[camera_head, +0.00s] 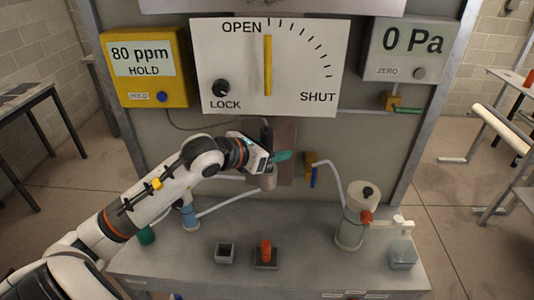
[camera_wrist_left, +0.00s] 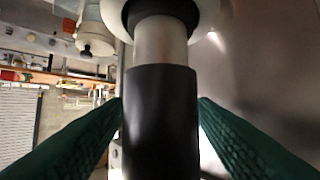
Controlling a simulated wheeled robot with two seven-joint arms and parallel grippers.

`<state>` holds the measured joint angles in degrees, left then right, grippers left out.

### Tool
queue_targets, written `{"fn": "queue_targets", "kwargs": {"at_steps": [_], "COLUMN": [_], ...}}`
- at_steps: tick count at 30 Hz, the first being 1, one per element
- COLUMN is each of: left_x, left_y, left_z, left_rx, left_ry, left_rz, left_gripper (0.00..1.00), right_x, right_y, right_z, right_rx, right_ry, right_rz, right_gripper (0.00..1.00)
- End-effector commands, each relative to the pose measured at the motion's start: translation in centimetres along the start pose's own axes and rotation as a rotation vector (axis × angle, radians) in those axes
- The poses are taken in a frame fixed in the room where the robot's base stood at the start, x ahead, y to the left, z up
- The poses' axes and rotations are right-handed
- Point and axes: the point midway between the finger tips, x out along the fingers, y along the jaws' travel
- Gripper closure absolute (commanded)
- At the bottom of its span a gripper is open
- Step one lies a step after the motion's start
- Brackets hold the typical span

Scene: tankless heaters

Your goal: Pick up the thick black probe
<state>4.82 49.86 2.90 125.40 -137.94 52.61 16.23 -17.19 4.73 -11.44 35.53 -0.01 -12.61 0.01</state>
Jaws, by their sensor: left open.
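The thick black probe (camera_head: 266,133) stands upright against the panel in the head view, with a cable running toward the yellow meter. In the left wrist view the probe (camera_wrist_left: 161,120) is a wide black cylinder with a grey metal section, which runs into a dark ring with a white collar (camera_wrist_left: 200,14). My left gripper (camera_head: 281,157) is at the probe, and its green fingers (camera_wrist_left: 160,125) are open, one on either side of the black part. Narrow gaps seem to show beside it; contact is hard to tell. My right gripper is not in view.
A yellow meter (camera_head: 145,68) reads 80 ppm HOLD. The OPEN/SHUT dial board (camera_head: 300,75) and a 0 Pa gauge (camera_head: 410,52) are above. A clear canister (camera_head: 352,228), a small dark box (camera_head: 225,253) and an orange-topped block (camera_head: 265,258) stand on the grey bench (camera_head: 185,268).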

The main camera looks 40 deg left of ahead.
Motion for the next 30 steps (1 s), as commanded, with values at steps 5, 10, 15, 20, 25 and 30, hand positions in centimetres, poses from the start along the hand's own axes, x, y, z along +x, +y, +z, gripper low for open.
{"fn": "queue_targets", "kwargs": {"at_steps": [5, 10, 15, 20, 25, 30], "left_x": [0.0, 0.0, -0.1, -0.1, -0.3, -1.1], "left_y": [0.0, 0.0, 0.0, 0.0, -0.1, -0.1], "left_z": [0.0, 0.0, 0.0, -0.1, -0.9, -2.7], "left_rx": [0.0, 0.0, 0.0, 0.0, 0.001, 0.003], "left_ry": [0.0, 0.0, 0.001, 0.001, 0.005, 0.007], "left_rz": [0.0, 0.0, 0.0, 0.0, -0.001, -0.002], "left_gripper": [0.59, 0.87, 0.99, 0.99, 0.99, 0.99], "right_x": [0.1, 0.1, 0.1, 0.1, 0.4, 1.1], "right_y": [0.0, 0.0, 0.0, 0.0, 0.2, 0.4], "right_z": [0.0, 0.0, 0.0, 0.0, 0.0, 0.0], "right_rx": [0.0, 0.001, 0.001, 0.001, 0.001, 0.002], "right_ry": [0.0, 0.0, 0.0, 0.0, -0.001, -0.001], "right_rz": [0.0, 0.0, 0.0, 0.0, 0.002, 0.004], "right_gripper": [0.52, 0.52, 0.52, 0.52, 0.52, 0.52]}}
